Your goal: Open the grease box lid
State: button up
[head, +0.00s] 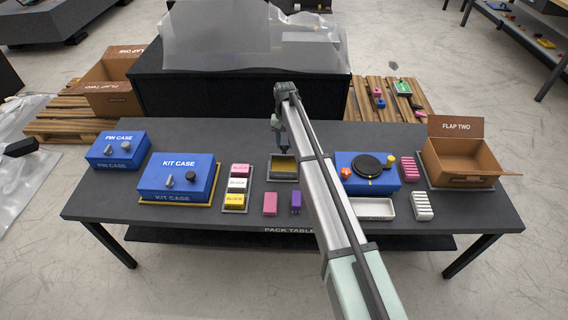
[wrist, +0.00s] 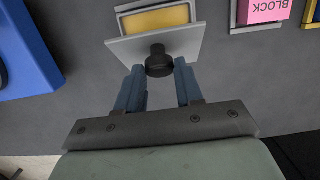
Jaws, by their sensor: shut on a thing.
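The grease box (head: 284,178) is a small grey box in the middle of the table, with yellow content showing inside it. In the wrist view, its yellow inside (wrist: 157,18) shows past the lid's edge. The grey lid (wrist: 190,38) stands off the opening, at the box's far side from the head camera. A black knob (wrist: 159,62) is on the lid. My gripper (wrist: 160,75) has its two blue fingers on either side of the knob, shut on it. In the head view, my gripper (head: 281,147) is above the back of the box; the lid is hard to make out there.
A rack of labelled blocks (head: 237,184) stands left of the box, with the kit case (head: 178,178) beyond it. A blue case with a black disc (head: 366,172) is close on the right. Pink (head: 270,204) and purple (head: 296,201) blocks lie in front.

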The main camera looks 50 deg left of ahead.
jog(key=shift+w+a, duration=0.3)
jog(key=shift+w+a, duration=0.55)
dwell(0.4)
jog(key=shift+w+a+f+g+h, duration=0.15)
jog(key=shift+w+a+g+h, duration=0.25)
jog(key=shift+w+a, duration=0.15)
jog(key=shift+w+a+f, duration=0.3)
jog(key=shift+w+a, duration=0.15)
jog(key=shift+a, duration=0.05)
dwell(0.4)
